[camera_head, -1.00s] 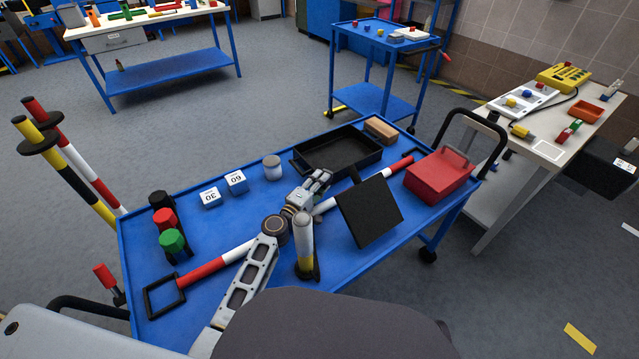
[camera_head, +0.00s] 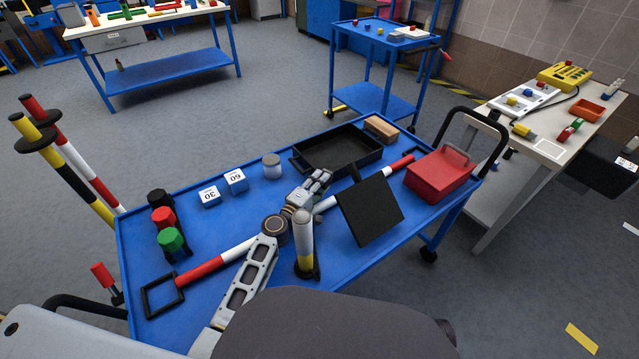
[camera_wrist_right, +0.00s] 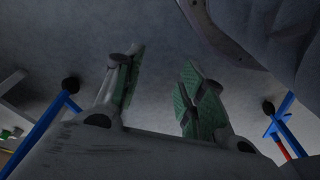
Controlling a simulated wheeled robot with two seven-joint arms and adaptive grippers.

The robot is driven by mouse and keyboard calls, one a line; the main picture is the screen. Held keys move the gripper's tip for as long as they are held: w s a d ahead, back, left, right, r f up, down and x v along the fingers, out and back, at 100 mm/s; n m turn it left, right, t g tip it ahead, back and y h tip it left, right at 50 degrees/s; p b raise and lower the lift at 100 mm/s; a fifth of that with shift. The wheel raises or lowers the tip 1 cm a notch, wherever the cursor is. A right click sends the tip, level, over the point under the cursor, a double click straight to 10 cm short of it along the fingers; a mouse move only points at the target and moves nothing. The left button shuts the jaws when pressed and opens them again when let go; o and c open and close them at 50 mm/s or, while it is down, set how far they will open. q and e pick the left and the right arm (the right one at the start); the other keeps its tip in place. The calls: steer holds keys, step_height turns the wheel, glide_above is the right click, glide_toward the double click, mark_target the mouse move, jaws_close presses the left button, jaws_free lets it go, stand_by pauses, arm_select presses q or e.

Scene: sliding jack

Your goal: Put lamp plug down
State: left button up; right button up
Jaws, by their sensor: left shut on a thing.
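My left gripper (camera_head: 320,181) is low over the middle of the blue cart, close to a red and white pole (camera_head: 205,270). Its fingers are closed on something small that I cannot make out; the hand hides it. I cannot clearly identify a lamp plug. A yellow cylindrical piece (camera_head: 521,131) lies on the white table at right, near a dark cable. My right gripper (camera_wrist_right: 160,85) is empty in the right wrist view, its green-padded fingers apart above the grey floor. It does not show in the head view.
The blue cart (camera_head: 140,225) carries a black tray (camera_head: 310,170), a tilted black panel (camera_head: 370,210), a red box (camera_head: 440,176), a white and yellow post (camera_head: 304,240), numbered blocks (camera_head: 236,181) and coloured knobs (camera_head: 172,241). Bare cart top shows left of the gripper.

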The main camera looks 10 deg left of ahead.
arm_select(q)
steer(key=shift+f, duration=0.1)
arm_select(e)
steer(key=shift+w+r, duration=0.2)
steer(key=shift+r, duration=0.05)
arm_select(q)
steer(key=shift+f, duration=0.1)
arm_select(e)
steer(key=shift+w+a+r, duration=0.1)
steer(key=shift+w+r, duration=0.15)
steer(key=shift+r, duration=0.2)
arm_select(q)
steer(key=o, duration=1.2)
arm_select(e)
steer(key=shift+s, duration=0.1)
arm_select(q)
steer(key=shift+f, duration=0.1)
arm_select(e)
steer(key=shift+f, duration=0.1)
